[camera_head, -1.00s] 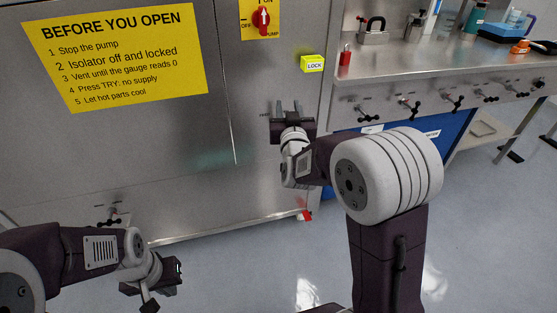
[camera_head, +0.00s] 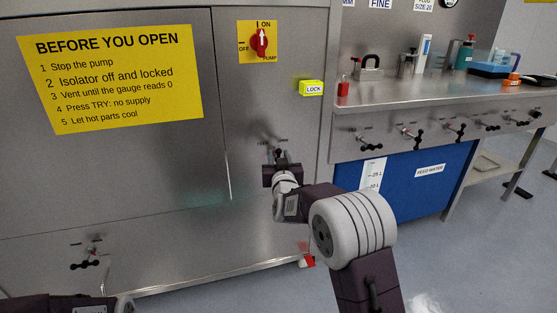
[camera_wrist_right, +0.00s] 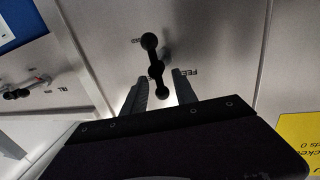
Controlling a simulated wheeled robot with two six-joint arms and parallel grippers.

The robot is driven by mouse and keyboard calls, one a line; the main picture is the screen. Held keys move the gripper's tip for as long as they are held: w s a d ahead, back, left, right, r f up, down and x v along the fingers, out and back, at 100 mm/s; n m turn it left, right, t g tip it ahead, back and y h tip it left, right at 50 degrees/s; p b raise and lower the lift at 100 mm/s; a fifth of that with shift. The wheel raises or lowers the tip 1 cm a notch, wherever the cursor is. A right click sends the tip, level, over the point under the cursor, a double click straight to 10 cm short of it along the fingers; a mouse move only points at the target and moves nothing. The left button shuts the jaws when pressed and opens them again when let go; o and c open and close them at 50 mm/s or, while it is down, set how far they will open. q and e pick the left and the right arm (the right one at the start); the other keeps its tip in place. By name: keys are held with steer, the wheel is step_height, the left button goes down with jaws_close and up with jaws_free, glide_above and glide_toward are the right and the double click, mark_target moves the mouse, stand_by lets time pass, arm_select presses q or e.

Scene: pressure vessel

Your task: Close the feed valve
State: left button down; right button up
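The feed valve (camera_head: 277,146) is a small black bar handle with ball ends on the steel cabinet front, below the pump switch. In the right wrist view, the valve handle (camera_wrist_right: 155,69) stands roughly upright in the picture beside partly hidden lettering that seems to read FEED. My right gripper (camera_head: 281,157) is just in front of the valve. In the wrist view its two fingers (camera_wrist_right: 160,80) are apart, one on each side of the handle's lower end. I cannot tell whether they touch it. Only part of my left arm shows at the bottom left; its gripper is out of frame.
A red pump switch (camera_head: 259,43) on a yellow plate and a yellow LOCK box (camera_head: 311,88) are above. Another black-handled valve (camera_head: 86,257) is low on the left. A bench (camera_head: 440,92) with several valves along its front stands right, above a blue FEED WATER tank (camera_head: 405,185).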

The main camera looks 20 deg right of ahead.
steer(key=shift+w, duration=0.45)
jaws_close()
